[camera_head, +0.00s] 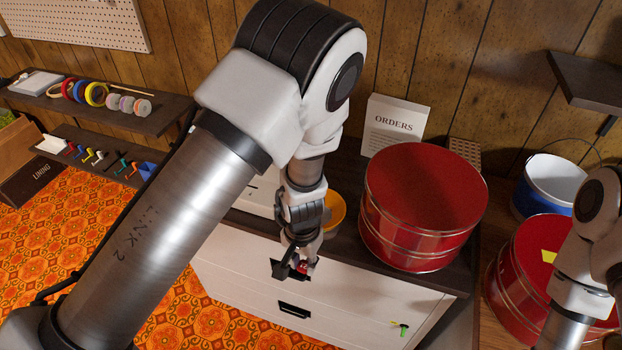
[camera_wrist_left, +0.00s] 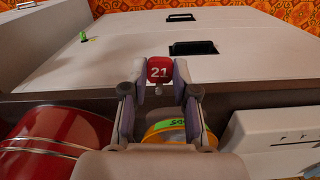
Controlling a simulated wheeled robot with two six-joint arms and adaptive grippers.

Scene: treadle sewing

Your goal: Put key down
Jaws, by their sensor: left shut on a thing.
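My left gripper (camera_head: 301,264) hangs in front of the white drawer cabinet (camera_head: 345,300), near its top edge. It is shut on a red key head (camera_wrist_left: 159,70) marked 21, which sits between the fingertips in the left wrist view; the same red piece (camera_head: 303,267) shows small in the head view. The key's shaft is mostly hidden. A green key (camera_head: 403,328) sticks out of the cabinet front at the lower right; it also shows in the left wrist view (camera_wrist_left: 83,37). My right gripper is out of view.
A yellow bowl (camera_head: 335,208) and a large red tin (camera_head: 425,200) stand on the cabinet top beside the left arm. An ORDERS sign (camera_head: 394,125) stands behind. Several coloured keys (camera_head: 97,156) sit on the low left shelf. A second red tin (camera_head: 515,265) stands right.

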